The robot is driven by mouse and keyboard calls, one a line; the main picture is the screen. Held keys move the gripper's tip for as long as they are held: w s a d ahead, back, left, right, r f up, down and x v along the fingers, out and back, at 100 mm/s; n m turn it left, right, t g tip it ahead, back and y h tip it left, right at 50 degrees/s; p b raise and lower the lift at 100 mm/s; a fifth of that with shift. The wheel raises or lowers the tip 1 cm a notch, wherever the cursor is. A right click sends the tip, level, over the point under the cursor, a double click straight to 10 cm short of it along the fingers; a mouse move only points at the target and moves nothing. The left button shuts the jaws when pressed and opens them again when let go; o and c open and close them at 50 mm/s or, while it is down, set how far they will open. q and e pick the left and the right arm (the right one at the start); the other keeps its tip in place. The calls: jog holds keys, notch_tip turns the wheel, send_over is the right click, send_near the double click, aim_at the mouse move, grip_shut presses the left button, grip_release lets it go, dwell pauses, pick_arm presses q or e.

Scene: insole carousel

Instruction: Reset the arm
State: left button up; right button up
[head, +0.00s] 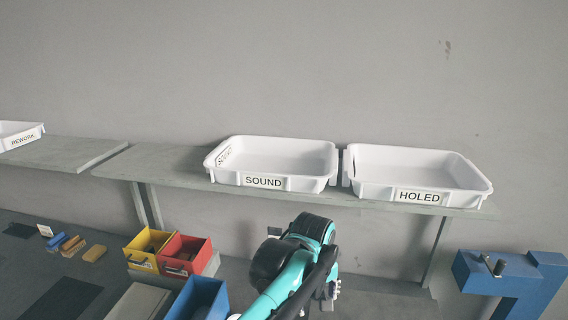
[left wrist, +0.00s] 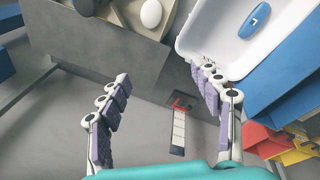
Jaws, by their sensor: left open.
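My left arm (head: 293,262) is teal and black and rises from the bottom of the head view, in front of the shelf. My left gripper (left wrist: 163,95) shows in the left wrist view with its two purple-padded fingers spread wide. Nothing is between the fingers. In the head view, only a small part of the gripper (head: 331,292) shows beside the wrist. My right gripper is in neither view.
White trays marked SOUND (head: 264,182) and HOLED (head: 419,196) stand on the shelf (head: 175,180), with REWORK (head: 22,139) at far left. Yellow (head: 143,262), red (head: 187,268) and blue (head: 205,300) bins stand below. A blue post (head: 512,275) stands right. A white tray (left wrist: 208,52) lies beside one finger.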

pick_arm(q)
jog(key=s+a+f+m+t, duration=0.1)
jog(key=s+a+f, duration=0.2)
jog(key=a, duration=0.5)
jog(key=s+a+f+m+t+b, duration=0.1)
jog(key=s+a+f+m+t, duration=0.1)
jog(key=s+a, duration=0.3)
jog(key=s+a+f+m+t+y+b, duration=0.1)
jog(key=s+a, duration=0.4)
jog(key=a, duration=0.8)
notch_tip(320, 180, down, 3)
jog(key=shift+r+t, duration=0.15)
jog(key=shift+t, duration=0.45)
